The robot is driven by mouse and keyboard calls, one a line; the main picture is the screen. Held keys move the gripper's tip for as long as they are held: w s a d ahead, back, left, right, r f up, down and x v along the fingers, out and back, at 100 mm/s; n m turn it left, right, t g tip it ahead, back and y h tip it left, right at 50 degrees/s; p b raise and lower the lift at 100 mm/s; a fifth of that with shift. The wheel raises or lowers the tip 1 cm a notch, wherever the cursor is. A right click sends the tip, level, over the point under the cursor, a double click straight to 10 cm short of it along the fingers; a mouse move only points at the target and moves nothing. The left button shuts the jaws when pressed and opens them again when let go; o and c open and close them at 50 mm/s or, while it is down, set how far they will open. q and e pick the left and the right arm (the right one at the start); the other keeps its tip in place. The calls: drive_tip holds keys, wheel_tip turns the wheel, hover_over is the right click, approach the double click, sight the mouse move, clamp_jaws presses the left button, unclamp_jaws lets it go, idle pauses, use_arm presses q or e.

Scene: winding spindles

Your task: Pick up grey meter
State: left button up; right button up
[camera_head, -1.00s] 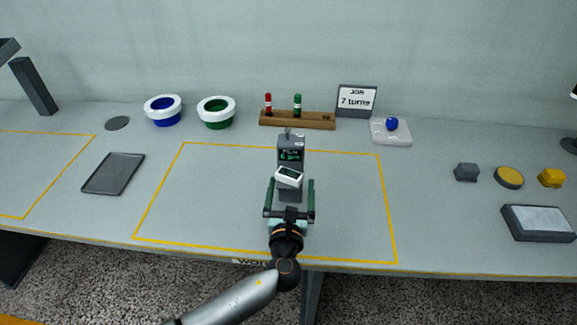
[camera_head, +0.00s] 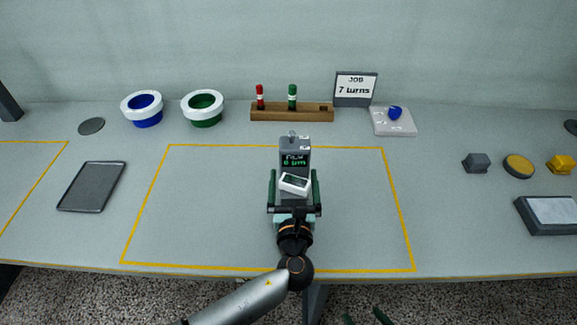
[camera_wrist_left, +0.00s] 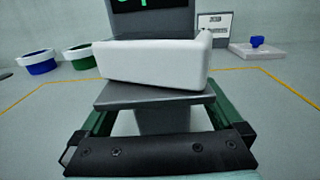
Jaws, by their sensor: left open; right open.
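The grey meter (camera_head: 294,143) stands upright within the middle yellow outline, its dark screen showing green text. A small white box with a dark face (camera_head: 294,183) sits turned at its front; the box (camera_wrist_left: 155,62) and a grey ledge below it (camera_wrist_left: 150,95) fill the middle of the left wrist view. My left gripper (camera_head: 294,188) is open, its green fingers on either side of the meter's lower front. I cannot tell whether they touch it. My right gripper (camera_head: 365,317) shows only as green fingertips, apart, at the bottom edge, away from the meter.
A dark tray (camera_head: 92,187) lies left. A grey block (camera_head: 476,162) lies right. The table around the meter is clear.

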use_arm(q)
drive_tip(key=shift+w, duration=0.1)
drive_tip(key=c, duration=1.5)
drive_tip(key=shift+r, duration=0.1)
clamp_jaws()
drive_tip(key=shift+r, duration=0.1)
